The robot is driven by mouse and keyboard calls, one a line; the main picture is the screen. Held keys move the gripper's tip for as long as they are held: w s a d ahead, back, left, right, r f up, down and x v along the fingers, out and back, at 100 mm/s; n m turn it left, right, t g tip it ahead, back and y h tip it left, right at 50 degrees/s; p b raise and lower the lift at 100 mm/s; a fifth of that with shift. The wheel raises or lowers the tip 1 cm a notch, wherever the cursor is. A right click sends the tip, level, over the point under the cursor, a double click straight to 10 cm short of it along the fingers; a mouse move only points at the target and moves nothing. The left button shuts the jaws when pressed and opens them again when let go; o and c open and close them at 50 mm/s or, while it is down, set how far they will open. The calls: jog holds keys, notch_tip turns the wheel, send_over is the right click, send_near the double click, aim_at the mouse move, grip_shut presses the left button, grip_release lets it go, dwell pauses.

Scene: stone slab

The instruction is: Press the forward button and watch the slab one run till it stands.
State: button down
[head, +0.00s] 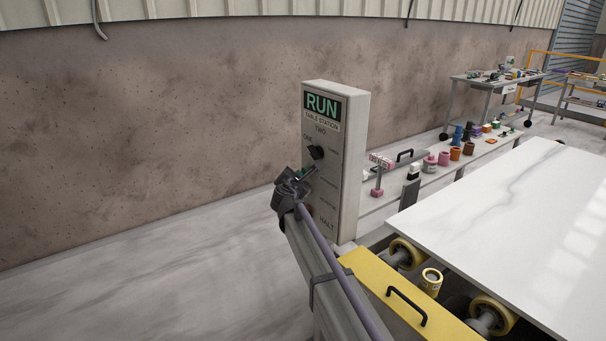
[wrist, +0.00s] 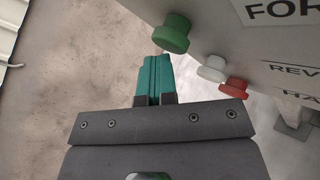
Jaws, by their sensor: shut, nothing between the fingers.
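The control box (head: 350,165) stands upright with a RUN sign and a dark selector knob (head: 317,152). In the wrist view its green button (wrist: 174,34) is by the partly cut-off label "FOR"; a white button (wrist: 212,69) is by "REV" and a red button (wrist: 234,90) by "HA". My gripper (wrist: 154,58) is shut and empty, its teal fingertips just left of and below the green button. I cannot tell if they touch it. In the head view my gripper (head: 308,172) is at the box's face, my arm hiding part of it. The white slab (head: 510,215) lies flat on yellow rollers.
A ledge behind holds several pots and tools (head: 443,158). A cart (head: 490,88) stands at the back. The floor left of the box is clear.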

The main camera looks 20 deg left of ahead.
jog(key=shift+s+a, duration=0.45)
jog(key=shift+s, duration=0.1)
jog(key=shift+s+a, duration=0.8)
jog(key=shift+s, duration=0.2)
jog(key=shift+s+a, duration=0.75)
jog(key=shift+s, duration=0.25)
